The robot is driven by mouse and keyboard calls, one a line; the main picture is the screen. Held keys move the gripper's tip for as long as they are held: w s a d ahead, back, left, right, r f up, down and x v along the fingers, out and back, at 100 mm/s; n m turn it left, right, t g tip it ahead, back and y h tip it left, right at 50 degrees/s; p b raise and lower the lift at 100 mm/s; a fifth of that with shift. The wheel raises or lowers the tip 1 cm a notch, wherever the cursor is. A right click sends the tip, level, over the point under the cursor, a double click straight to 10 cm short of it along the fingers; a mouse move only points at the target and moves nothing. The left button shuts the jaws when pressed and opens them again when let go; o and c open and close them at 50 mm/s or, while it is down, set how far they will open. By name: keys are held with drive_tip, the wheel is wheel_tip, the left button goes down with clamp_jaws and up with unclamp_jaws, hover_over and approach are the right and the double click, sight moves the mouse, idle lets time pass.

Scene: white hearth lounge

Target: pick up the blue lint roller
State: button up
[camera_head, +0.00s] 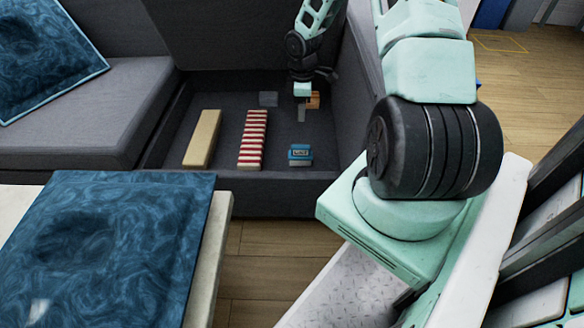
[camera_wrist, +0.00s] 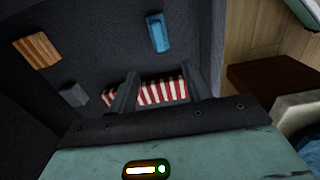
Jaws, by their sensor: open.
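The blue lint roller (camera_head: 300,153) lies on the dark floor of the open sofa storage box, near its front right. In the wrist view it is a small blue piece (camera_wrist: 159,32) beyond my fingertips. My gripper (camera_head: 302,112) hangs over the back right of the box, apart from the roller. In the wrist view my gripper (camera_wrist: 160,72) is open, with its two fingers spread and the red-and-white striped thing (camera_wrist: 163,92) showing behind them. I see nothing held between the fingers.
A tan block (camera_head: 202,138) and the striped thing (camera_head: 253,139) lie to the roller's left. A grey block (camera_head: 268,99) and an orange-brown block (camera_head: 313,100) lie near the back. The box's front wall (camera_head: 250,190) and a blue-topped table (camera_head: 120,240) stand nearer.

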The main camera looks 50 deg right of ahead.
sight(301, 146)
wheel_tip(301, 146, down, 13)
drive_tip(key=b, duration=0.5)
drive_tip(key=shift+d+r, duration=0.15)
wheel_tip(301, 146, down, 5)
drive_tip(key=b, duration=0.3)
drive_tip(key=shift+b, duration=0.4)
clamp_jaws()
